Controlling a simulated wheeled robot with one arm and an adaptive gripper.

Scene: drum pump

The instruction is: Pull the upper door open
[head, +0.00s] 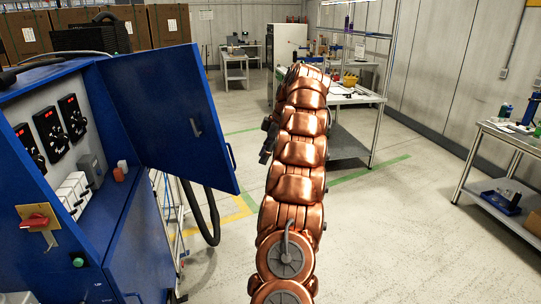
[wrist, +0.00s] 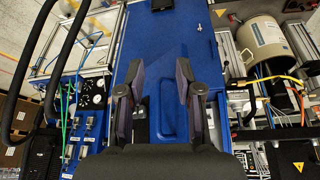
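The upper door (head: 160,105) of the blue cabinet (head: 125,235) stands swung open in the head view, with its inside facing me. A small dark latch (head: 196,128) is on its inner face and a handle (head: 231,155) is at its free edge. In the wrist view my gripper (wrist: 160,72) is open, its two dark fingers spread in front of a blue panel (wrist: 175,35). A raised or recessed blue shape shows between the fingers. I cannot tell whether they touch anything.
The cabinet holds dark switches (head: 73,117) and a red rotary switch (head: 38,222). A workbench (head: 350,98) stands behind my arm and a side table (head: 510,135) at the right. Floor between them is clear. In the wrist view black hoses hang at the left and a cream cylinder (wrist: 262,42) sits at the right.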

